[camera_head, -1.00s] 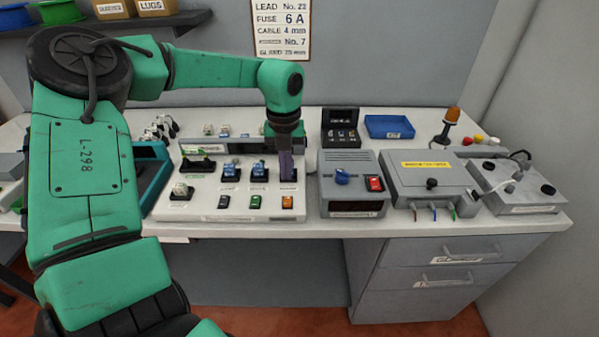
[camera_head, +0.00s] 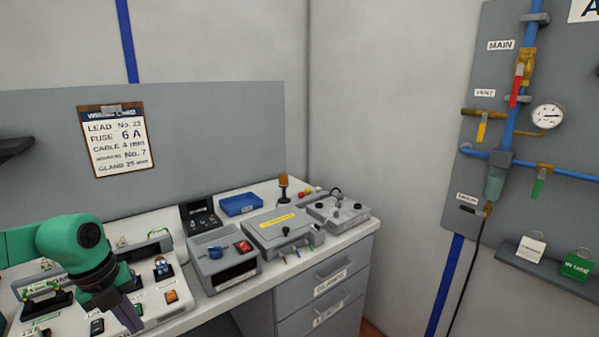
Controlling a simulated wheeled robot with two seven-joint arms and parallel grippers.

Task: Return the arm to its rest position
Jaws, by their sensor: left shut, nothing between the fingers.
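My left arm is green and comes in from the left edge. My left gripper (camera_head: 128,314) has dark narrow fingers that point down over the front of the white switch panel (camera_head: 158,302). The fingers are shut and hold nothing. I cannot tell whether the fingertips touch the panel. The arm hides part of the panel and its small sockets. My right gripper is out of view.
A grey box with a blue knob (camera_head: 222,265) stands right of the panel. Behind are a blue tray (camera_head: 240,205) and an amber beacon (camera_head: 284,188). A grey tester box (camera_head: 281,231) is further right. A pipe board (camera_head: 548,75) hangs on the right wall.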

